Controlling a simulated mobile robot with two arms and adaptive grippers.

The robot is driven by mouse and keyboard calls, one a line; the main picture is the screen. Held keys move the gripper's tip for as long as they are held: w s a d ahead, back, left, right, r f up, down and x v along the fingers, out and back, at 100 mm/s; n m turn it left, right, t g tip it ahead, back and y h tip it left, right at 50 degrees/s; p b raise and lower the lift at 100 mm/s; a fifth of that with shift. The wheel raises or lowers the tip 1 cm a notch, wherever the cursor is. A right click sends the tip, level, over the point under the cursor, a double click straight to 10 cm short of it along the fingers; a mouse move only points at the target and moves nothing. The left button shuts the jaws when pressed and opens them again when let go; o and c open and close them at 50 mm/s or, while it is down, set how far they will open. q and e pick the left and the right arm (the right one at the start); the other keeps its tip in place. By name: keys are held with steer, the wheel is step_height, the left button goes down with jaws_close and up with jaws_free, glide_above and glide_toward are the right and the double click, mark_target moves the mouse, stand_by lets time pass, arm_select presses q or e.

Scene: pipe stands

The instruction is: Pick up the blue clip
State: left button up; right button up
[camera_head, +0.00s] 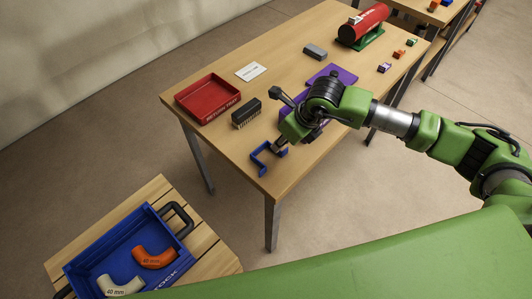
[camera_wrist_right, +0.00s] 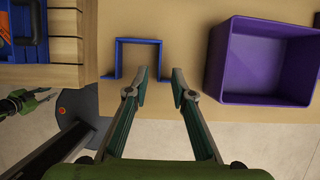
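The blue clip (camera_head: 257,160) is an angular U-shaped bracket with out-turned feet, lying at the table's near left corner. It also shows in the right wrist view (camera_wrist_right: 119,58), its open side towards my gripper. My right gripper (camera_head: 281,146) is beside the clip in the head view. In the right wrist view its fingers (camera_wrist_right: 159,80) are open and empty, with the clip's right leg between the fingertips in the picture; I see no grip on it. A green and dark part at that view's left edge appears to be my left gripper (camera_wrist_right: 28,100); its fingers are unclear.
A purple bin (camera_wrist_right: 226,60) stands right of the clip, partly hidden by my arm in the head view. A black comb-like block (camera_head: 246,113) and a red tray (camera_head: 208,98) are behind the clip. A blue crate (camera_head: 120,245) with two pipe elbows is at lower left.

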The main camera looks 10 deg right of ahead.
steer(key=shift+w+a+f+p, duration=0.2)
steer(key=shift+f+p, duration=0.05)
steer(key=shift+p, duration=0.05)
steer(key=p+x, duration=0.1)
steer(key=x, duration=0.2)
steer(key=shift+w+a+f, duration=0.15)
steer(key=shift+w, duration=0.1)
steer(key=shift+w+a+f, duration=0.1)
steer(key=shift+w+f, duration=0.05)
steer(key=shift+f, duration=0.3)
jaws_close()
